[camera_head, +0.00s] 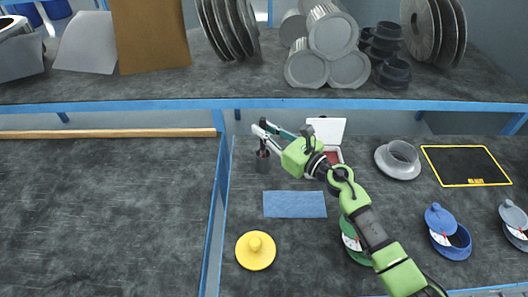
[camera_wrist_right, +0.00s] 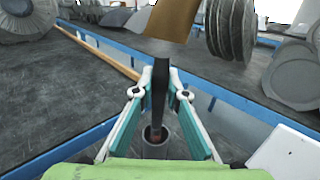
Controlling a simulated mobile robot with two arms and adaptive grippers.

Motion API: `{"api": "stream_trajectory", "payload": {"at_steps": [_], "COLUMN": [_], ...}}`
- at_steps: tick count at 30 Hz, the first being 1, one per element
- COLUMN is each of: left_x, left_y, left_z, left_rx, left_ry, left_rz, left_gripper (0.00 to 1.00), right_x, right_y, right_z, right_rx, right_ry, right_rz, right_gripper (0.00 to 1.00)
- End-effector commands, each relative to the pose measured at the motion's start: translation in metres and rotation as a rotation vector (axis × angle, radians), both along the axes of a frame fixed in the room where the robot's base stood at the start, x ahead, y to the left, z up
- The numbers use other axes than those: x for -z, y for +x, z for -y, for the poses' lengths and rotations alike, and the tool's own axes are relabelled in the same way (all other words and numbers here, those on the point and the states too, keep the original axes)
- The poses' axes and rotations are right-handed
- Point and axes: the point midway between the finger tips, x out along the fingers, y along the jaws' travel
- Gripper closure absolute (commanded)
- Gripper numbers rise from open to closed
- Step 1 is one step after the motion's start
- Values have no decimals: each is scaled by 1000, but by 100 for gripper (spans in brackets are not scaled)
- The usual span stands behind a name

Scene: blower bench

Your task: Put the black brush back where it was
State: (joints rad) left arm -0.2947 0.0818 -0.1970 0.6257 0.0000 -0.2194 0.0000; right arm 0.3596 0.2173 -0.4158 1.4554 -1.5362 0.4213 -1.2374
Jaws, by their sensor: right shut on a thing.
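My right gripper (camera_head: 270,133) reaches over the back of the bench from the right. In the right wrist view its two fingers (camera_wrist_right: 160,92) are closed around the black brush (camera_wrist_right: 159,76), a dark upright strip between the fingertips. The brush's lower end is over or inside the mouth of a dark round cup (camera_wrist_right: 154,151); I cannot tell how deep it is. In the head view the cup (camera_head: 263,163) stands just below the gripper, left of the blue cloth's middle. The brush is mostly hidden there. My left gripper is not in view.
A blue cloth (camera_head: 295,205) and a yellow lid (camera_head: 256,251) lie in front. A white open box (camera_head: 327,130) stands right of the gripper. A grey flanged part (camera_head: 398,160) and a black yellow-edged mat (camera_head: 466,166) are farther right. A blue-edged shelf (camera_head: 150,104) runs behind.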

Motion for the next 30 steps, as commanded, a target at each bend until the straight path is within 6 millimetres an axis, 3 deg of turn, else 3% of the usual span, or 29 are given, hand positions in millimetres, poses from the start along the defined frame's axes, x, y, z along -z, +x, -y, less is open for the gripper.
{"api": "stream_trajectory", "payload": {"at_steps": [12,24,25,27,30], "left_x": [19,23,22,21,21], "left_y": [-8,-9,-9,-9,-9], "left_z": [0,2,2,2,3], "left_rx": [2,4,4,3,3], "left_ry": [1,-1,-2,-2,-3], "left_rz": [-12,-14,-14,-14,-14], "left_gripper": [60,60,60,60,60], "right_x": [49,54,54,52,53], "right_y": [0,0,0,0,0], "right_z": [0,0,0,0,0], "right_rx": [1,0,0,0,0], "right_ry": [3,-1,-1,-1,-1], "right_rz": [0,2,2,2,2], "right_gripper": [100,100,84,70,70]}}
